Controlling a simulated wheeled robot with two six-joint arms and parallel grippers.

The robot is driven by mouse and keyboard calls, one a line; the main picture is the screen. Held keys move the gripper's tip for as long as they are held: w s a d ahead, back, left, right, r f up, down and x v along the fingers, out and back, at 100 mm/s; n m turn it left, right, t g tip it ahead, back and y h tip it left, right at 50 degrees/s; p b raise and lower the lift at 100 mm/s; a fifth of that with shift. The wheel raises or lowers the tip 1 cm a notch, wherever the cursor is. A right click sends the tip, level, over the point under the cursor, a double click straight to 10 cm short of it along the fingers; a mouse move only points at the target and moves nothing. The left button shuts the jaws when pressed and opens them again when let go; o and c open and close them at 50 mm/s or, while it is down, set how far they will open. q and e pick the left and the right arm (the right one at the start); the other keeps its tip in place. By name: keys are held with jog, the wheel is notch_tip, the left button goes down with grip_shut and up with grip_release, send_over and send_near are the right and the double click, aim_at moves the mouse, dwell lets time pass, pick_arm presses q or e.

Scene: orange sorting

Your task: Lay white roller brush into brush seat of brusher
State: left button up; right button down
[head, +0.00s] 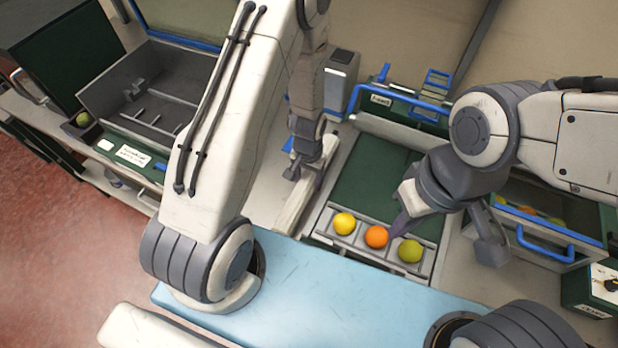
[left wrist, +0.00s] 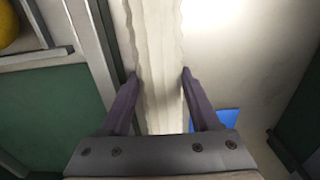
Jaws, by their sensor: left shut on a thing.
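The white roller brush (head: 292,212) is a long pale bar slanting beside the left edge of the green sorting tray. My left gripper (head: 309,172) is shut on it from above. In the left wrist view the brush (left wrist: 158,35) runs lengthwise between the two purple fingers (left wrist: 160,75), its edges wavy. I cannot tell whether it touches the table. A grey open-topped box (head: 150,90) with small upright pegs inside stands at the upper left and looks like the brusher; part of it is behind my left arm. My right gripper (head: 403,215) hangs over the tray; its opening is unclear.
The green tray (head: 372,180) has a yellow (head: 344,223), an orange (head: 376,237) and a greenish fruit (head: 410,250) in its front row. A drawer with a blue handle (head: 545,243) stands at right. A light blue surface (head: 370,300) lies clear in front.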

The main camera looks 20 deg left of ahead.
pick_arm(q)
jog(key=shift+f, duration=0.2)
jog(key=o, duration=1.3)
jog(key=shift+r, duration=0.1)
